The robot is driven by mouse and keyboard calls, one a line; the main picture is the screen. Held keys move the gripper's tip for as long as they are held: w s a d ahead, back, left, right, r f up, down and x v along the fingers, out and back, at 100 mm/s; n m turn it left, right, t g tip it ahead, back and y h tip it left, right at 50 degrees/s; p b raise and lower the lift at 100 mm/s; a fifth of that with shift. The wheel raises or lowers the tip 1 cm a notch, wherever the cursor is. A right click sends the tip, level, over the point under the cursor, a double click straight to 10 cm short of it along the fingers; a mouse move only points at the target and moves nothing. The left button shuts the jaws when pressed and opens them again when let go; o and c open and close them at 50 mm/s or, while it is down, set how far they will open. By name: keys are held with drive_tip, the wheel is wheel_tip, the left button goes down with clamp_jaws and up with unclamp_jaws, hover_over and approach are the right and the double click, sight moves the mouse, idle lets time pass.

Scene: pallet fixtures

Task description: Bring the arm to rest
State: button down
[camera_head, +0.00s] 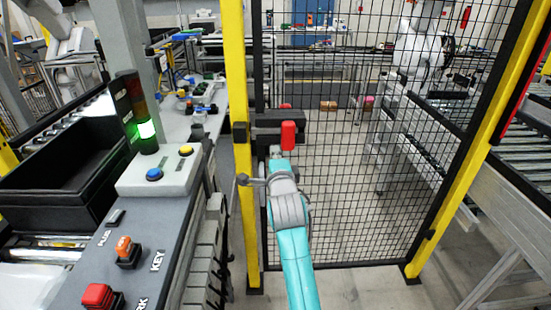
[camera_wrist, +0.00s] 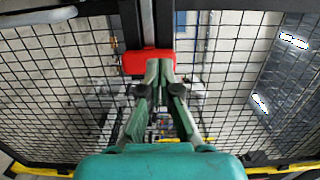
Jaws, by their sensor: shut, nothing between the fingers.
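My teal and grey arm reaches forward in the head view, towards the black mesh fence door (camera_head: 350,190). My gripper (camera_wrist: 160,66) is shut and empty in the wrist view, its two green-grey fingers meeting at the tips. A red block on the door's dark bar (camera_wrist: 146,62) lies right by the fingertips, partly hidden behind them. I cannot tell whether they touch it. A red block (camera_head: 288,135) also shows in the head view just beyond the end of my arm. The fingertips are hard to make out there.
A yellow post (camera_head: 238,90) stands just left of my arm, another (camera_head: 470,140) at the right. The grey console (camera_head: 160,170) at left has buttons and a lit green light (camera_head: 146,130). A black bin (camera_head: 60,180) stands beside it. A roller conveyor (camera_head: 525,160) is at right.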

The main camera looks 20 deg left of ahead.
drive_tip(key=s+d+f+n+h, duration=0.3)
drive_tip(key=s+d+f+n, duration=0.3)
drive_tip(key=s+d+f, duration=2.05)
drive_tip(key=s+d+f+n+h, duration=0.1)
drive_tip(key=s+d, duration=0.2)
drive_tip(key=s, duration=0.3)
drive_tip(key=s+d+n+g, duration=0.1)
drive_tip(key=s+d+n, duration=0.15)
drive_tip(key=s, duration=0.45)
drive_tip(key=s+d+f+n+h, duration=0.1)
drive_tip(key=s+d, duration=0.2)
drive_tip(key=s, duration=0.3)
drive_tip(key=s+d+r+n+h, duration=0.1)
drive_tip(key=s+d+r, duration=0.1)
drive_tip(key=s+r, duration=0.2)
drive_tip(key=s+d+r+n+h, duration=0.1)
drive_tip(key=s+d+r, duration=0.1)
drive_tip(key=s, duration=0.9)
drive_tip(key=shift+s+r+n+g, duration=0.15)
drive_tip(key=shift+r+n+g, duration=0.2)
drive_tip(key=shift+r, duration=0.55)
